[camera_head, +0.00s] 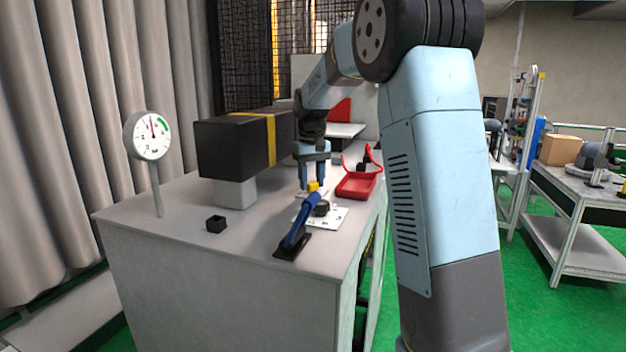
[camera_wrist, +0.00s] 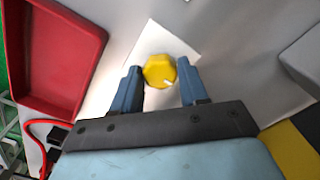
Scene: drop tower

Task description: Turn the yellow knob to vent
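The yellow knob (camera_wrist: 160,71) sits on a white plate (camera_wrist: 166,43) in the wrist view, with a small white mark near its lower right edge. In the head view the knob (camera_head: 313,187) shows small below my gripper (camera_head: 312,190). In the wrist view my gripper (camera_wrist: 160,88) is open, with one blue finger on each side of the knob. A gap shows at the left finger; the right finger is very close, and I cannot tell if it touches. A round dial gauge (camera_head: 147,136) stands on a post at the bench's left, its needle pointing nearly straight up.
A red tray (camera_head: 357,186) lies right of the knob on the bench (camera_head: 185,208). A black box with a yellow band (camera_head: 235,146) is left of my gripper.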

